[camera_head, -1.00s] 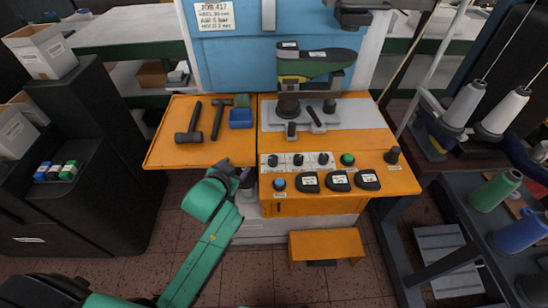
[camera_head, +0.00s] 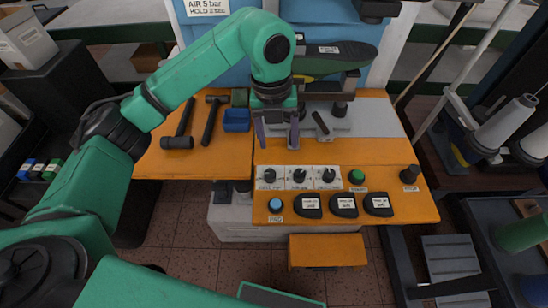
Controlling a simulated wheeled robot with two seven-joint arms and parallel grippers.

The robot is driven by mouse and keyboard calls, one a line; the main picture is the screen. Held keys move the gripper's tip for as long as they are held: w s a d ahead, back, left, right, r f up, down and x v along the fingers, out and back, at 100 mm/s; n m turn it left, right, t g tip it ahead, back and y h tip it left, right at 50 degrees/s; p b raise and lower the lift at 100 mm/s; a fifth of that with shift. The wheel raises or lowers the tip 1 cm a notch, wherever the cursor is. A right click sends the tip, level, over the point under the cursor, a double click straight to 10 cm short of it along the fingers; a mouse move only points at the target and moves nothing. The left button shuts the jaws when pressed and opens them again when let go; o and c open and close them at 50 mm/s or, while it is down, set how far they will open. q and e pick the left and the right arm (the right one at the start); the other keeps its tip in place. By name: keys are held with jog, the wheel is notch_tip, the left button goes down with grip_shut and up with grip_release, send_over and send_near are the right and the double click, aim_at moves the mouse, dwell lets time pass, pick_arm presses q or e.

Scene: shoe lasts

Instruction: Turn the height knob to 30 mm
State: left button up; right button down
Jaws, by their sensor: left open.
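Three black knobs stand in a row on white dial plates on the orange bench: a left knob (camera_head: 269,175), a middle knob (camera_head: 299,174) and a right knob (camera_head: 328,174). Their labels and scale marks are too small to read surely, so I cannot tell which is the height knob or its setting. My left gripper (camera_head: 277,140) is open and empty, with its fingers pointing down. In the picture it is just above the left and middle knobs, apart from them. My right gripper is not in view.
A green button (camera_head: 356,177), a blue button (camera_head: 275,205), several black pads (camera_head: 344,205) and a dark upright knob (camera_head: 410,174) surround the dials. Behind is a press with a green shoe last (camera_head: 345,60). Two hammers (camera_head: 210,122) and a blue box (camera_head: 237,120) lie left.

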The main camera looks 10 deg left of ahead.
pick_arm(q)
jog(key=a+y, duration=0.1)
jog(key=a, duration=0.1)
jog(key=p, duration=0.1)
send_over(270, 173)
notch_tip(270, 173, down, 4)
notch_tip(270, 173, down, 10)
jog(key=shift+r+p, duration=0.1)
jog(key=shift+p, duration=0.95)
grip_shut()
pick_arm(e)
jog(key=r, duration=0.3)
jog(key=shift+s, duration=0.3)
